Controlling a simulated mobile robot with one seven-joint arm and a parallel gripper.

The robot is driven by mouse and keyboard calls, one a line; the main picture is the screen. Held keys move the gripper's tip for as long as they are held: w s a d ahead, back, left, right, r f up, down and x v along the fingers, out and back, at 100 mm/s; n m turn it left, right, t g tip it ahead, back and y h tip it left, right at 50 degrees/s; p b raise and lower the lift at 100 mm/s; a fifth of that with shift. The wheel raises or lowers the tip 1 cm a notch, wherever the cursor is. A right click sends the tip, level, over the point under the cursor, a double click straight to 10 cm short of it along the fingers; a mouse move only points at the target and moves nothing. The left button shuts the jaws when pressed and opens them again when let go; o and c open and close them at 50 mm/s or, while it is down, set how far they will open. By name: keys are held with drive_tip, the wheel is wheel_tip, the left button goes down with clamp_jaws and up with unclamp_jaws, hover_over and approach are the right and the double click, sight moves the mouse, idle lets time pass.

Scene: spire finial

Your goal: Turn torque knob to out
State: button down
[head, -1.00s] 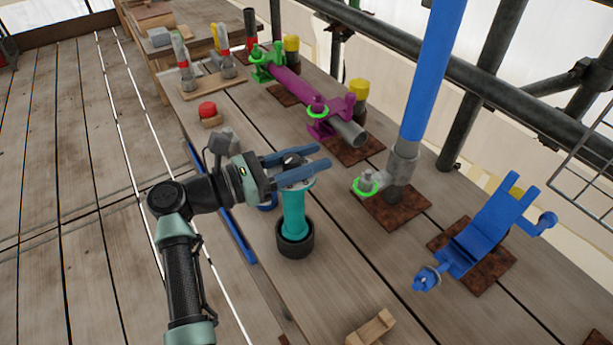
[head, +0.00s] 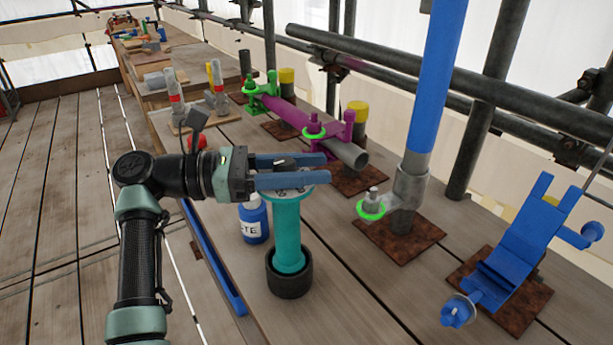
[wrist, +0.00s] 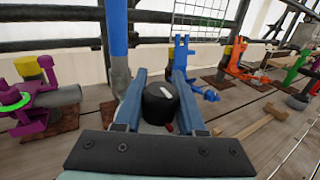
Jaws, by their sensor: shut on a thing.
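The torque knob is a black round cap with a white mark (wrist: 160,103), seen between the fingers in the wrist view. In the head view it (head: 284,163) tops an upright teal post with a pale round plate (head: 287,235). The post stands in a black round base (head: 289,272). My gripper (head: 318,168) reaches in level from the left, its blue fingers on both sides of the knob and shut on it. In the wrist view the fingers (wrist: 160,78) extend beyond the knob. The white mark lies slanted; any "out" lettering is not readable.
A blue bottle (head: 254,220) stands close behind the post. A blue upright pole in a grey socket (head: 411,185) and a blue bracket (head: 530,235) are to the right. A purple clamp with a pipe (head: 300,120) lies behind. Planks in front are clear.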

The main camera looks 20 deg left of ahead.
idle(0.3)
drive_tip(key=c, duration=0.5)
unclamp_jaws()
drive_tip(key=b+v, duration=0.2)
drive_tip(key=v, duration=1.1)
drive_tip(key=shift+b, duration=0.3)
